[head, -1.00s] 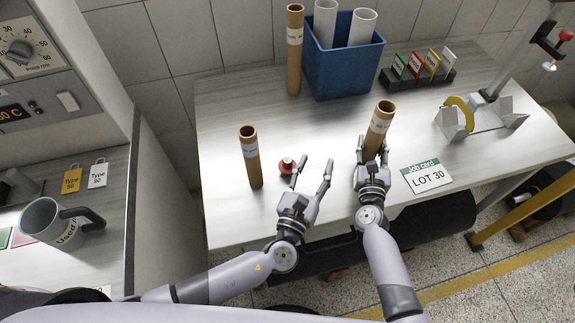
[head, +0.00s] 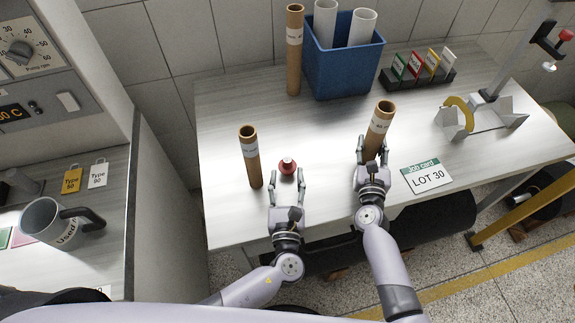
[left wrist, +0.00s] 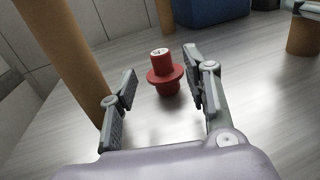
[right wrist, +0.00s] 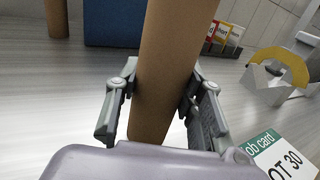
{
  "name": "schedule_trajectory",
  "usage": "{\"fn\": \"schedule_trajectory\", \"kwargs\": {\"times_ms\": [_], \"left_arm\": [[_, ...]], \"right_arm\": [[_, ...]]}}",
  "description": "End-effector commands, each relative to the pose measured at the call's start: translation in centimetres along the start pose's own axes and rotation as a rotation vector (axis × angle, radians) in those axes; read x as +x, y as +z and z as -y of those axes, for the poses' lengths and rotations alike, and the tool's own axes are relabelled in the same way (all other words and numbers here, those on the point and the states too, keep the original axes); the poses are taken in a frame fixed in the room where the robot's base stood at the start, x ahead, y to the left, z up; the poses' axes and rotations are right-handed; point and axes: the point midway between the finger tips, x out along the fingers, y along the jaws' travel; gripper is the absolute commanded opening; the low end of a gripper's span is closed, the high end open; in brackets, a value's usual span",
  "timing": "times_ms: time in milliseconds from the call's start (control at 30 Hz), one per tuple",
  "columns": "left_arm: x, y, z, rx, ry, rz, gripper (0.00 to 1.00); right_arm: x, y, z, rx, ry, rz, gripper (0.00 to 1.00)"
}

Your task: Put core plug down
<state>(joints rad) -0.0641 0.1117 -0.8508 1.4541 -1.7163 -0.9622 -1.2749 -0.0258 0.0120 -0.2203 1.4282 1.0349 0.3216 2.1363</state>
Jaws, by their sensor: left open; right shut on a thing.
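The core plug is a red flanged piece with a pale top (head: 287,166). It rests upright on the table (head: 330,225). In the left wrist view the plug (left wrist: 166,74) sits beyond and between my open left fingers, not touched by them. My left gripper (head: 287,180) is open and empty, just in front of the plug. My right gripper (head: 371,160) is shut on a brown cardboard tube (head: 378,122), which stands slightly tilted. The right wrist view shows this tube (right wrist: 165,70) between both fingers.
A brown tube (head: 250,160) stands left of the plug, close to my left gripper. Another tall tube (head: 294,55) and a blue bin (head: 345,70) with white tubes stand behind. A job card (head: 427,177) lies right of my right gripper.

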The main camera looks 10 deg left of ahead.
Motion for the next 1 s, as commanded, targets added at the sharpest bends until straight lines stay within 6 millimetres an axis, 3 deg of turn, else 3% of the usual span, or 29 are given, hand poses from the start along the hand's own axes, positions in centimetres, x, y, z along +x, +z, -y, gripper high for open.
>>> {"fn": "schedule_trajectory", "kwargs": {"times_ms": [300, 567, 1000], "left_arm": [[4.4, 0.3, 0.1, 0.0, 0.001, 0.002, 0.44], [4.7, 0.3, 0.1, -0.001, 0.0, 0.001, 0.44], [4.7, 0.3, 0.1, 0.0, 0.0, 0.001, 0.16]], "right_arm": [[0.0, 0.0, 0.0, 0.0, 0.0, 0.0, 0.06], [0.0, 0.0, 0.0, 0.0, 0.0, 0.0, 0.06], [0.0, 0.0, 0.0, 0.0, 0.0, 0.0, 0.06]]}}
